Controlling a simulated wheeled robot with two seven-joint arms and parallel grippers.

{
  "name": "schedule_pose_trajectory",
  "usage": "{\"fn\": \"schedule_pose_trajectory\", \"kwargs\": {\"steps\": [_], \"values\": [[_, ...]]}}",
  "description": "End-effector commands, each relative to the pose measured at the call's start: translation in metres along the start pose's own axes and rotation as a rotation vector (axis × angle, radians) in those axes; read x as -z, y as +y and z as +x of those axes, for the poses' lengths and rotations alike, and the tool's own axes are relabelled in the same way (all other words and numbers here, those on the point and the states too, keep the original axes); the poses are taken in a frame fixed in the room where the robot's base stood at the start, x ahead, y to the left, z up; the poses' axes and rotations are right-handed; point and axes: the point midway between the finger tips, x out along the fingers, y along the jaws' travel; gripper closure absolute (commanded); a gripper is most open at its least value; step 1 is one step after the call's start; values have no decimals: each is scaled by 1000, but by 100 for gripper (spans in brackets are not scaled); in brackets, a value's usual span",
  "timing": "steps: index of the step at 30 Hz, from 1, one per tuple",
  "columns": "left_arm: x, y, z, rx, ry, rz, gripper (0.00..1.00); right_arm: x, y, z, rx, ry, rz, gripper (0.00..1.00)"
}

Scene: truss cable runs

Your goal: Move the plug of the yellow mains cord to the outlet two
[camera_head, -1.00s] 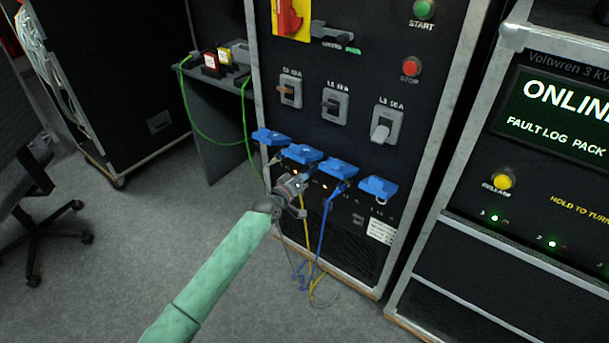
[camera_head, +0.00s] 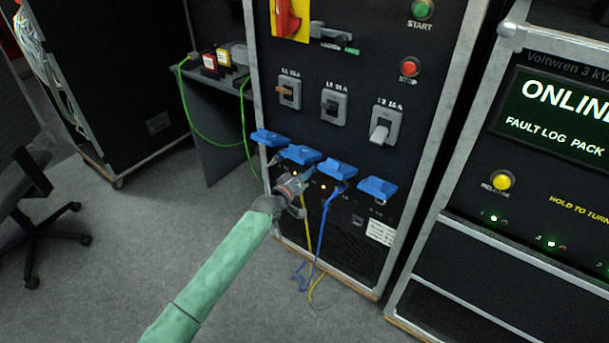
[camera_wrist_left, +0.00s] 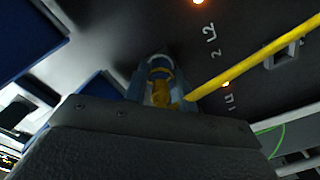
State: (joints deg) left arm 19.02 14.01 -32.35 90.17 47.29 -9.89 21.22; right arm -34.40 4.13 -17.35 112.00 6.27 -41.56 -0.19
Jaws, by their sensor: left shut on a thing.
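My left gripper (camera_head: 296,184) is at the row of outlets, in front of and just below the second blue cover (camera_head: 301,153) from the left. In the left wrist view it is shut on a blue and yellow plug (camera_wrist_left: 160,80). The yellow mains cord (camera_wrist_left: 255,57) runs from the plug up to the right in that view. In the head view the yellow cord (camera_head: 306,230) hangs below the gripper. The gripper hides the plug's tip, so I cannot tell whether it sits in an outlet. My right gripper is not in view.
A blue plug (camera_head: 337,188) with a blue cord (camera_head: 321,240) is under the third cover (camera_head: 337,169). The first cover (camera_head: 268,137) and fourth cover (camera_head: 376,187) flank these. Breaker levers and buttons are above. A green cable (camera_head: 215,141) hangs at the left.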

Motion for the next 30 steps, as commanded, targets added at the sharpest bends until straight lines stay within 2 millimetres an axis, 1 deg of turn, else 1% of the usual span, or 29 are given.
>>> {"fn": "schedule_pose_trajectory", "kwargs": {"steps": [7,16,24,30], "values": [[1,1,2,-1,0,219,97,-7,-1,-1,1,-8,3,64],[1,1,2,-2,1,245,97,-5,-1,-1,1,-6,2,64],[1,1,3,-2,0,472,97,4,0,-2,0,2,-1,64],[1,1,4,-2,1,486,97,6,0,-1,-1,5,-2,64]]}}
